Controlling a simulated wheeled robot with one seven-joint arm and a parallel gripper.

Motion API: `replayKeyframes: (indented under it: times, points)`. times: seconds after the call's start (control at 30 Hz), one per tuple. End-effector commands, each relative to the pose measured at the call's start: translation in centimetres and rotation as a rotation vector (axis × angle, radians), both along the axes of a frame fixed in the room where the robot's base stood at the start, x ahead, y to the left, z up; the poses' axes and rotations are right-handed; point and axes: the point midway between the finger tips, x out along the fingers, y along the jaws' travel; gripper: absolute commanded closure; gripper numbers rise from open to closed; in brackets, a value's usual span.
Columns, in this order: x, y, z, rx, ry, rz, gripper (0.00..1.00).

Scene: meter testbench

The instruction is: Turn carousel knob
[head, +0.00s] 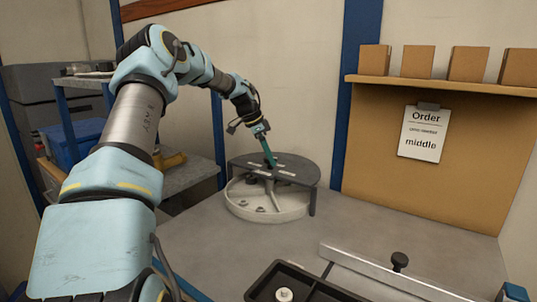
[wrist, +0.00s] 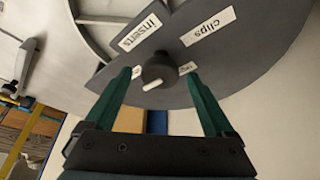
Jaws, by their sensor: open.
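The carousel (head: 290,207) is a round light-grey tray with compartments, under a dark grey cover (head: 297,165). It stands at the back of the bench. In the wrist view the cover (wrist: 250,50) carries white labels, among them "inserts" and "clips"; smaller labels beside the fingers are partly hidden. The dark round knob (wrist: 159,72) with a white mark stands at the cover's middle. My gripper (wrist: 162,78) has green fingers, open, one on each side of the knob, with gaps visible. In the head view my gripper (head: 271,163) points down at the cover's centre and hides the knob.
A black tray (head: 262,288) with a round part lies at the front, beside a metal rail (head: 385,275) with a black knob. An "Order" sheet (head: 423,133) reading "middle" hangs below a shelf of boxes (head: 420,62). The bench right of the carousel is clear.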

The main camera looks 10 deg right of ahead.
Motion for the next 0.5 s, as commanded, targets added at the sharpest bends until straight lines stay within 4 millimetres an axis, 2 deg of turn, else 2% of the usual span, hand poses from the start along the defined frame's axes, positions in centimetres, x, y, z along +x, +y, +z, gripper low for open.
replayKeyframes:
  times: [0.1, 0.5]
  points:
    - [-0.01, 0.00, -0.01, 0.000, 0.000, 0.000, 0.12]
    - [-0.02, 0.00, 0.03, 0.000, 0.001, 0.000, 0.57]
